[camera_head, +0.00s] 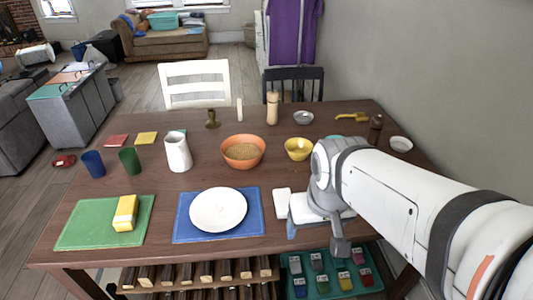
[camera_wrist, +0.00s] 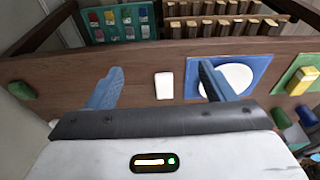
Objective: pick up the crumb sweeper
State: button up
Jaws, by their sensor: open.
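A small white, flat, rounded block (camera_head: 282,203), which looks like the crumb sweeper, lies on the wooden table just right of the blue mat. It also shows in the wrist view (camera_wrist: 164,85), between and beyond my two blue fingers. My gripper (camera_wrist: 160,70) is open with nothing between the fingertips. In the head view my gripper is over the near right part of the table, close beside the white block, with one blue finger showing; the other finger is hidden.
A white plate (camera_head: 218,209) lies on the blue mat (camera_head: 182,230). A green mat (camera_head: 80,228) holds a yellow block (camera_head: 125,213). A yellow bowl (camera_head: 298,149) and orange bowl (camera_head: 243,165) stand farther back. A dark green object (camera_wrist: 22,90) lies left in the wrist view. A shelf (camera_head: 200,272) stands below.

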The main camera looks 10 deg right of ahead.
aim_at(281, 197)
jog(key=u, duration=2.5)
jog(key=k, duration=1.05)
jog(key=z, duration=1.3)
jog(key=i, duration=1)
jog(key=z, duration=0.1)
